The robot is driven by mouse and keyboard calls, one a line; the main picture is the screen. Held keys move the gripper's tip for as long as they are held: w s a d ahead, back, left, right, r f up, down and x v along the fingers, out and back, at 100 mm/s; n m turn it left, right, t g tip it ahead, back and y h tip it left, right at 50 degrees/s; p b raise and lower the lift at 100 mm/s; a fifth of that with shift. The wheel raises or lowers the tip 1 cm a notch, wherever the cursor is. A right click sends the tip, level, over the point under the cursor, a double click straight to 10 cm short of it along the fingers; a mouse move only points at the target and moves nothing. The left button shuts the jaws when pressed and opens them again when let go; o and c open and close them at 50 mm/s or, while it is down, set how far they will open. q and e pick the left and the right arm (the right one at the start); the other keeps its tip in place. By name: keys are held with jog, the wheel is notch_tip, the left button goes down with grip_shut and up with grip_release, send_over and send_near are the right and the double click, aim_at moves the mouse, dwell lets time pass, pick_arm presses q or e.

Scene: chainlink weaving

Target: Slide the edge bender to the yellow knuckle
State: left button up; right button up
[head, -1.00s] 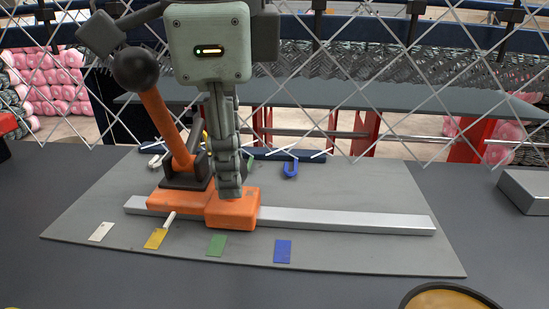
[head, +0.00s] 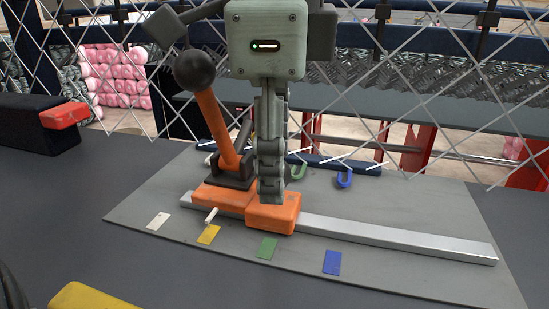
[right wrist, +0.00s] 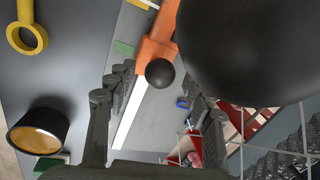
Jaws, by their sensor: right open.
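The edge bender (head: 272,213) is an orange carriage on a silver rail (head: 400,240), with an orange lever (head: 216,128) topped by a black ball. Its white pointer (head: 211,215) stands just behind the yellow tag (head: 208,235). My right gripper (head: 271,195) points down at the bender's right-hand block. In the right wrist view its fingers (right wrist: 158,105) are apart, with the bender (right wrist: 158,38) beyond them; contact is unclear. The yellow knuckle is hidden behind the lever. The green knuckle (head: 299,172) and blue knuckle (head: 344,178) show at the back. My left gripper is out of view.
A white tag (head: 158,220), green tag (head: 266,248) and blue tag (head: 332,262) lie along the board's front. A wire fence hangs behind. A dark block with a red part (head: 65,115) sits at the left. The rail's right stretch is clear.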

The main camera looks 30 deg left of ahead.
notch_tip(320, 180, up, 11)
jog(key=s+d, duration=0.1)
jog(key=s, duration=0.1)
dwell(0.6)
